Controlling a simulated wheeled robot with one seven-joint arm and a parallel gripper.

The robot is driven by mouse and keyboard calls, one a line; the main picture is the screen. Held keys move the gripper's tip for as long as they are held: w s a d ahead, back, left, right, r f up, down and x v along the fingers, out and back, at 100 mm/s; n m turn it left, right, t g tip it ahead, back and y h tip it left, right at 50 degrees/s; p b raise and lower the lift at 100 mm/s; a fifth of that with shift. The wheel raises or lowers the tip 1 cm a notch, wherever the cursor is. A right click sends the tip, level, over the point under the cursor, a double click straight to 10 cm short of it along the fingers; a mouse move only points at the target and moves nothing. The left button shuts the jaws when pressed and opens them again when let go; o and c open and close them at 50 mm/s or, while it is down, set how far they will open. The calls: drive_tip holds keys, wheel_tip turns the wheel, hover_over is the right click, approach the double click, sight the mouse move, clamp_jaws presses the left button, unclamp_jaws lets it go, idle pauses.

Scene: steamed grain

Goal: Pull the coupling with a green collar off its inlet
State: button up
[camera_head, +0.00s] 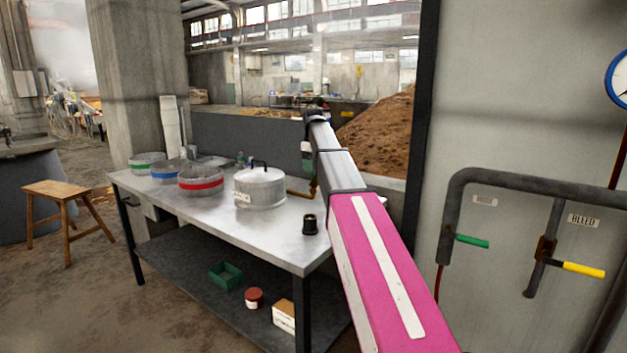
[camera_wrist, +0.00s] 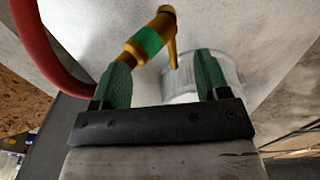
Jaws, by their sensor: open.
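The coupling is a brass fitting with a green collar (camera_wrist: 148,41), seen in the wrist view just beyond and between my fingertips, nearer the left finger. A thin brass lever or pipe shows to its right. My gripper (camera_wrist: 162,62) is open, with its green fingers spread and nothing held between them. A red hose (camera_wrist: 40,48) curves in at the left; where it joins the coupling is hidden. In the head view, brass pipework (camera_head: 298,193) shows at the table's back edge under my arm's end. The inlet cannot be made out clearly.
A lidded pot (camera_head: 259,190) stands on the metal table (camera_head: 235,225), left of the brass pipework. A black cup (camera_head: 310,225) stands near the right edge. Red (camera_head: 201,184), blue (camera_head: 168,175) and green (camera_head: 148,165) banded containers stand left. Pipes with green and yellow handles are at right.

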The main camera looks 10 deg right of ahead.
sight(312, 182)
drive_tip(key=s+f, duration=0.2)
drive_tip(key=f, duration=0.1)
drive_tip(key=s+f, duration=0.1)
drive_tip(key=shift+s+a+f, duration=0.25)
drive_tip(key=shift+f, duration=0.35)
drive_tip(key=shift+o, duration=0.5)
drive_tip(key=shift+g, duration=0.4)
drive_tip(key=w+f, duration=0.2)
drive_tip(key=f, duration=0.1)
drive_tip(key=w+f, duration=0.1)
drive_tip(key=shift+d+f, duration=0.15)
drive_tip(key=shift+d, duration=0.25)
drive_tip(key=shift+w, duration=0.3)
drive_tip(key=shift+c, duration=0.5)
drive_tip(key=shift+s+a+r, duration=0.25)
drive_tip(key=shift+r, duration=0.25)
drive_tip(key=shift+s+a+r, duration=0.2)
drive_tip(key=shift+s+r, duration=0.05)
drive_tip(key=shift+r, duration=0.25)
drive_tip(key=shift+w+d+r, duration=0.1)
drive_tip(key=shift+w+d, duration=0.8)
drive_tip(key=shift+w, duration=0.15)
drive_tip(key=shift+w+d, duration=0.25)
